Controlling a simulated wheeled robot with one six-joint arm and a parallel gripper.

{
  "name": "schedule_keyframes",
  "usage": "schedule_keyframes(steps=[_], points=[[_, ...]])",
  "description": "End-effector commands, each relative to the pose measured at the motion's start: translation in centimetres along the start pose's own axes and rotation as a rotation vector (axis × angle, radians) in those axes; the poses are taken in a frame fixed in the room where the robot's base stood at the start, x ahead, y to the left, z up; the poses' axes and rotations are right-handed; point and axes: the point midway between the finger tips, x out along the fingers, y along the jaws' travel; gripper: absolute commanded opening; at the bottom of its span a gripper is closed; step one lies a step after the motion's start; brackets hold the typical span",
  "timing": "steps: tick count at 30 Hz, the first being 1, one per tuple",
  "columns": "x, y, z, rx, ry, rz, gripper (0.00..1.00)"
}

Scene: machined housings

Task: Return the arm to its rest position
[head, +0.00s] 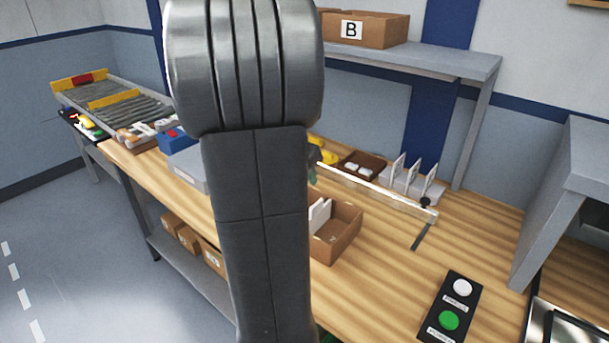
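A large link of my own arm (262,230), dark grey with a ribbed silver joint above it, stands upright through the left middle of the head view. It hides part of the wooden bench (375,285). I cannot make out my gripper; the end of the arm does not show clearly. A small dark and greenish part shows just right of the arm link, but I cannot tell what it is.
A cardboard box (345,243) with white pieces stands right of my arm. Behind it are a brown tray (361,164) and a rack with upright white plates (412,180). A button panel (452,307) lies at front right. Box B (378,30) sits on a shelf.

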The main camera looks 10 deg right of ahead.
Motion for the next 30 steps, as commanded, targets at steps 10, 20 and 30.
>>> schedule_keyframes(steps=[10, 20, 30], points=[[2.3, -0.1, 0.0, 0.0, 0.002, -0.004, 0.34], [8.8, -0.1, -0.1, 0.001, 0.004, -0.004, 0.34], [13.6, -0.1, 0.0, 0.0, 0.002, -0.002, 0.34]])
